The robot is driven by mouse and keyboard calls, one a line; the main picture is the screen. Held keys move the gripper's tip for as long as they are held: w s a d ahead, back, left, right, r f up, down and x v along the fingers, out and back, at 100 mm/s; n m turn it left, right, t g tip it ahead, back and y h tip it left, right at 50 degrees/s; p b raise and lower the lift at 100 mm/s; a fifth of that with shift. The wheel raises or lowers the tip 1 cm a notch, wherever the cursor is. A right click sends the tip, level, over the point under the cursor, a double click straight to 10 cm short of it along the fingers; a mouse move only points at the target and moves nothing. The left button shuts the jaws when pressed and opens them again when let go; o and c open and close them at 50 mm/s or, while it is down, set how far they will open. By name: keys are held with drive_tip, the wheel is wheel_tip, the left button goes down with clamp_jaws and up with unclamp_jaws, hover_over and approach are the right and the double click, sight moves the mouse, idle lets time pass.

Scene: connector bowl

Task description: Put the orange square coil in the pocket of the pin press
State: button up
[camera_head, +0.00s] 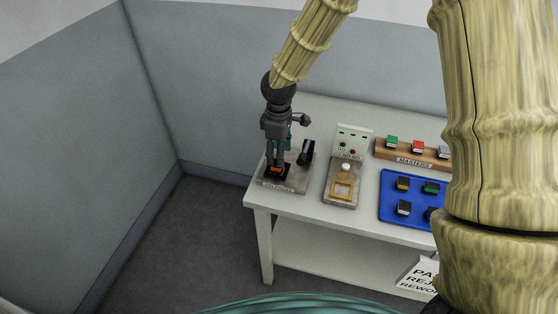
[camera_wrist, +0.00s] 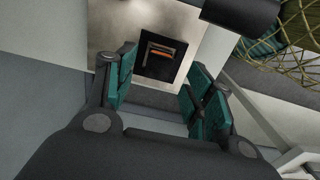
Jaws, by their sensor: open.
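The pin press (camera_head: 296,184) is a grey plate with a black block at the left end of the table; its plate also shows in the wrist view (camera_wrist: 184,22). The orange coil (camera_head: 276,170) sits in the dark square pocket of the press. In the wrist view the coil (camera_wrist: 161,52) shows as an orange strip inside the black-rimmed pocket (camera_wrist: 145,68). My gripper (camera_head: 277,164) points down just over the pocket. Its teal-padded fingers (camera_wrist: 160,84) are open, one on each side of the pocket in the wrist view, with nothing held between them.
A grey fixture with a yellow frame (camera_head: 342,188) and a white panel (camera_head: 352,139) stands right of the press. A blue tray (camera_head: 392,209) holds several connectors. A wooden rack (camera_head: 384,153) marked MASTERS stands behind it. The table's left edge is close to the press.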

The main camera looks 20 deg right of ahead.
wheel_tip(320, 180, up, 7)
drive_tip(key=b, duration=0.1)
drive_tip(key=shift+r, duration=0.15)
idle(1.3)
